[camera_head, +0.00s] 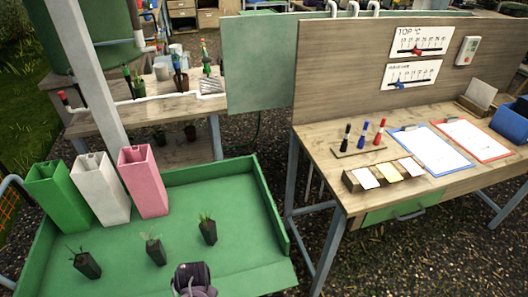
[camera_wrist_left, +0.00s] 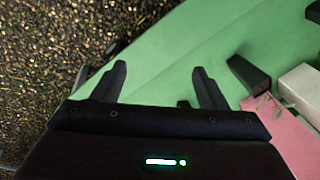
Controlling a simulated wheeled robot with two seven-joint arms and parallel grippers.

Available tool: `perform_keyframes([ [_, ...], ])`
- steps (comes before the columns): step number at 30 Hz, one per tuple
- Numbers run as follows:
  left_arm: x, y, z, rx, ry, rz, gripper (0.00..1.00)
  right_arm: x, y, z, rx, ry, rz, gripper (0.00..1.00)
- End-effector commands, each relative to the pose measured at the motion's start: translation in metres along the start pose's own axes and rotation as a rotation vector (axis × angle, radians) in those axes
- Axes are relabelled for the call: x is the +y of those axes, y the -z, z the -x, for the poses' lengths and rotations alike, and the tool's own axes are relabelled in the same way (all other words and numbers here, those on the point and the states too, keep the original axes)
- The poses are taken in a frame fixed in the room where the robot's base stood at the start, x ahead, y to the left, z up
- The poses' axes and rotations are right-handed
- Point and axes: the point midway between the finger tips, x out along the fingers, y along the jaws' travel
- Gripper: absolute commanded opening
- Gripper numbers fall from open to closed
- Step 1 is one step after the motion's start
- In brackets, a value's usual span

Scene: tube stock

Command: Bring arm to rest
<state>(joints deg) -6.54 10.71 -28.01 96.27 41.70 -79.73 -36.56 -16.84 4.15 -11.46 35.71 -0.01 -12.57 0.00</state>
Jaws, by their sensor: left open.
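My left gripper (camera_wrist_left: 160,84) is open, its two dark fingers spread apart with nothing between them. In the left wrist view it is over the edge of the green tray (camera_wrist_left: 160,55), with gravel to the left. A dark seedling pot (camera_wrist_left: 248,74) is to the right of the fingers, apart from them. A dark rounded part, apparently of my own arm, shows at the bottom of the head view; no fingers can be made out there. My right gripper is not in view.
The green tray (camera_head: 225,180) holds green (camera_head: 60,195), white (camera_head: 101,188) and pink (camera_head: 144,182) upright tubes and three potted seedlings (camera_head: 208,230). A wooden bench (camera_head: 300,135) with clipboards and markers stands right. A potting shelf (camera_head: 100,122) is behind. The tray's right part is clear.

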Motion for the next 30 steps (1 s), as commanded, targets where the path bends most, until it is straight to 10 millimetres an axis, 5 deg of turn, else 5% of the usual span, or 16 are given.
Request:
perform_keyframes([
  [8,0.011,-0.075,-0.164,-0.043,0.098,0.002,0.66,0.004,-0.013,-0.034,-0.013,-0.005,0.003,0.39],
  [15,0.074,-0.193,-0.286,-0.026,0.005,0.053,0.66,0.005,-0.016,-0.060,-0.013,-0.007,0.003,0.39],
  [22,0.143,-0.288,-0.331,-0.014,-0.140,0.170,0.66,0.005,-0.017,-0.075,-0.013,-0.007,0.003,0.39],
  [30,0.166,-0.316,-0.335,-0.008,-0.192,0.224,0.66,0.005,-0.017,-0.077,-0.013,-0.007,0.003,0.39],
])
